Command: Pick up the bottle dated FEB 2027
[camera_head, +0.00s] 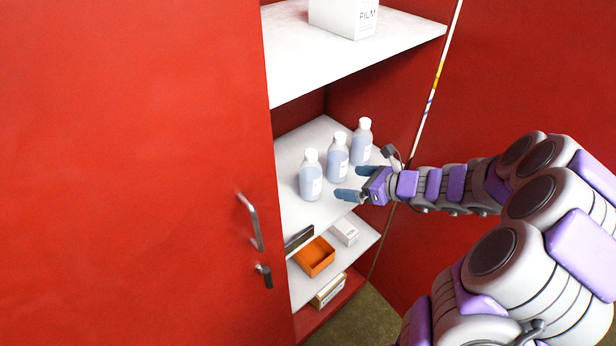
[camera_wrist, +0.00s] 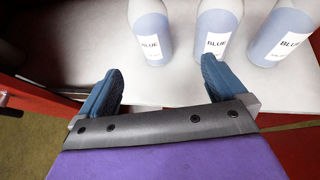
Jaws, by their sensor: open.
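Three white-capped, pale blue bottles stand upright in a row on the middle shelf: the left bottle (camera_head: 311,178), the middle bottle (camera_head: 338,158) and the right bottle (camera_head: 362,143). In the wrist view the left bottle (camera_wrist: 150,30), middle bottle (camera_wrist: 217,30) and right bottle (camera_wrist: 285,35) each have a white label reading BLUE. The smaller print is too blurred to read, so I cannot tell which is dated FEB 2027. My gripper (camera_head: 354,183) is open and empty at the shelf's front, short of the bottles. Its blue fingers (camera_wrist: 160,82) point toward the left and middle bottles.
The bottles' white shelf (camera_head: 290,150) is bare in front of them. A higher shelf (camera_head: 300,55) holds a FILM box (camera_head: 343,17). Below are an orange tray (camera_head: 314,257) and small boxes. A red door (camera_head: 130,170) with a handle (camera_head: 250,222) is at left.

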